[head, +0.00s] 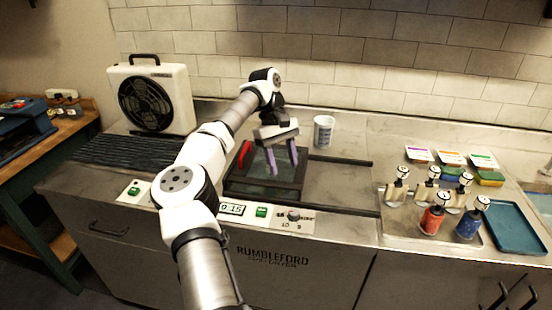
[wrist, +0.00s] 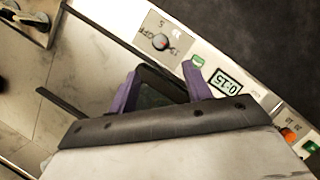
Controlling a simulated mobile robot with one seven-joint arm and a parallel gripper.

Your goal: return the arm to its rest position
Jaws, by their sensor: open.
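My arm stretches from the bottom of the head view up and over the steel counter.
A white fan unit (head: 152,97) stands at the back left, and a white cup (head: 324,131) behind the gripper. A control panel with a display (head: 233,208) runs along the front. On the right are several small bottles, a red one (head: 433,220), and a teal tray (head: 505,226).

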